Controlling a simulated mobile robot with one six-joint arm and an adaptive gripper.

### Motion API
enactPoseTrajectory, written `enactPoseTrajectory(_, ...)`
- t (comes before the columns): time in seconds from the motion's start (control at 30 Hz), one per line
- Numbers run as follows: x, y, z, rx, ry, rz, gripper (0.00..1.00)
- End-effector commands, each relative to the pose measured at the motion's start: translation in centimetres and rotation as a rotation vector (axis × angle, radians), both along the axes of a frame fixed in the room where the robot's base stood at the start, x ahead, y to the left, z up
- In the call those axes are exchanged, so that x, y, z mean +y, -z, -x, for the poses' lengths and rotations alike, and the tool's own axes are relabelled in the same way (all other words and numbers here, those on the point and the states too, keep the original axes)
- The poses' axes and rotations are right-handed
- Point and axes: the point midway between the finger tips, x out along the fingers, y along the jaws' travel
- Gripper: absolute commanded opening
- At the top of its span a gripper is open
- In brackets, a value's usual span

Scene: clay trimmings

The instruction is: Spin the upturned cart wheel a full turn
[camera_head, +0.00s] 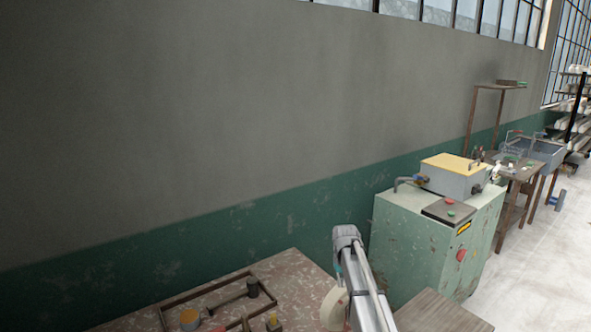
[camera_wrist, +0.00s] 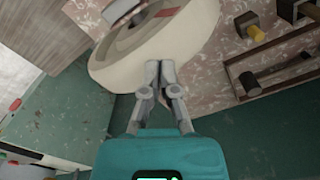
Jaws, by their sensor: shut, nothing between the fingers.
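The cart wheel has a cream tyre (camera_wrist: 118,72) and a darker inner face, with a grey metal bracket (camera_wrist: 122,10) at its hub. It fills the upper middle of the wrist view. In the head view only a pale part of the wheel (camera_head: 333,309) shows, partly behind my arm. My gripper (camera_wrist: 160,68) is shut and empty, with its fingertips at the near rim of the tyre. I cannot tell whether they touch it. The fingers are not clearly visible in the head view.
The wheel is over a mottled reddish bench (camera_head: 290,268). A wooden tool rack (camera_head: 205,292) with mallets lies on the bench, also at right in the wrist view (camera_wrist: 232,72). A green machine cabinet (camera_head: 412,240) stands right of my arm, with a wooden top (camera_head: 440,312) in front.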

Motion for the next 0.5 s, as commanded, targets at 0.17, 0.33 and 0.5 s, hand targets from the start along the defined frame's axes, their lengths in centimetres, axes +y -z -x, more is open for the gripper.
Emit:
enactPoseTrajectory(0.17, -0.6, 0.0, -0.5, 0.0, 0.001, 0.0, 0.0)
enactPoseTrajectory(0.33, -2.7, 0.0, -2.2, 0.0, 0.003, 0.0, 0.0)
enactPoseTrajectory(0.5, -4.4, 0.0, -3.3, 0.0, 0.001, 0.0, 0.0)
